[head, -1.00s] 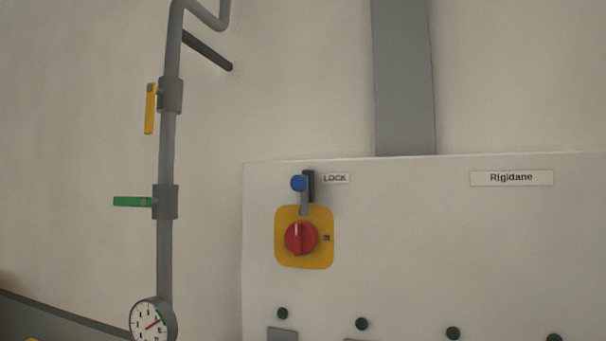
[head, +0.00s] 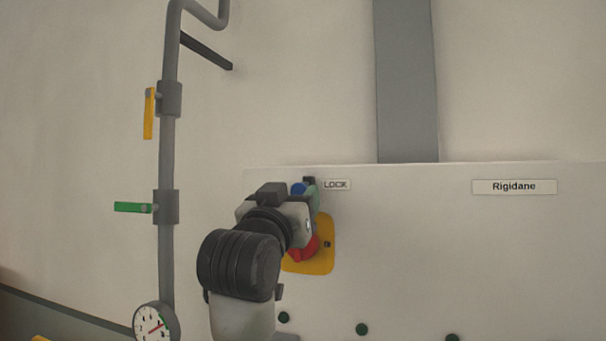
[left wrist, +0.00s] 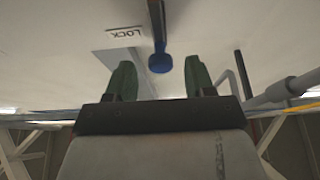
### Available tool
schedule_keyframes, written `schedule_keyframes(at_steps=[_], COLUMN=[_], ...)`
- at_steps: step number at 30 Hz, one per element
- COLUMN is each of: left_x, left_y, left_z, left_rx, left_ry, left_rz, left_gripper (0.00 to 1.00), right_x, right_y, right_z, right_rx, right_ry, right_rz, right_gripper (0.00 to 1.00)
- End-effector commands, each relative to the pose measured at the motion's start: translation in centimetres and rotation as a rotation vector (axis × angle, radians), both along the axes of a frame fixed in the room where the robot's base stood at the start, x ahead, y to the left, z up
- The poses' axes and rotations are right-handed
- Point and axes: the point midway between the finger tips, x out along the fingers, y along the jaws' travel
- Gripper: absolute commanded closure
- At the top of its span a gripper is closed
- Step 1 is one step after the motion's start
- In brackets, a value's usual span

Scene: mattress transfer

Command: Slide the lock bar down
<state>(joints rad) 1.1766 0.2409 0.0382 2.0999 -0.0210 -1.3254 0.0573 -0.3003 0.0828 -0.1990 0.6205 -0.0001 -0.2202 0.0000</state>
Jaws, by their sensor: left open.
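The lock bar's blue knob (head: 298,188) sits at the top of its dark slot, left of the LOCK label (head: 336,185). The grey bar below it is mostly hidden by my arm. The yellow plate (head: 322,256) with a red rotary switch (head: 303,249) is partly covered. My left gripper (head: 314,199) is at the lock bar. In the left wrist view, its two green fingers (left wrist: 160,75) are open, and the blue knob (left wrist: 160,62) shows between their tips, with a gap on each side. My right gripper is not in view.
A white cabinet (head: 430,250) carries a Rigidane label (head: 514,187) and green buttons. To the left, a grey pipe (head: 167,150) has a yellow valve handle (head: 149,113), a green valve handle (head: 132,207) and a gauge (head: 154,322). The wall between pipe and cabinet is clear.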

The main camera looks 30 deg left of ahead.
Motion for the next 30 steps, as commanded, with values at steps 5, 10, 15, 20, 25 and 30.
schedule_keyframes(at_steps=[5, 10, 15, 20, 25, 30], left_x=[2.7, 4.1, 4.4, 4.3, 4.3, 4.3], left_y=[0.6, 1.0, 1.0, 1.0, 1.0, 1.0], left_z=[1.6, 1.9, 1.8, 1.8, 1.8, 1.8], left_rx=[-0.001, -0.001, -0.001, -0.001, -0.001, -0.001], left_ry=[0.003, 0.001, 0.0, -0.001, 0.0, 0.0], left_rz=[0.0, 0.0, 0.0, 0.0, 0.0, 0.0], left_gripper=[0.46, 0.46, 0.46, 0.46, 0.72, 0.98], right_x=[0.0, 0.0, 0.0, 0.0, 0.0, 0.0], right_y=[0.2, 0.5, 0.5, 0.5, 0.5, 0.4], right_z=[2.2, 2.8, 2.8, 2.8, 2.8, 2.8], right_rx=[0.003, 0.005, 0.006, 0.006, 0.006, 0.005], right_ry=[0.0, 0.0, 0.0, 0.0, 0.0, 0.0], right_rz=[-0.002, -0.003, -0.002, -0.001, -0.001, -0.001], right_gripper=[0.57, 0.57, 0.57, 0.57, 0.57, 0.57])
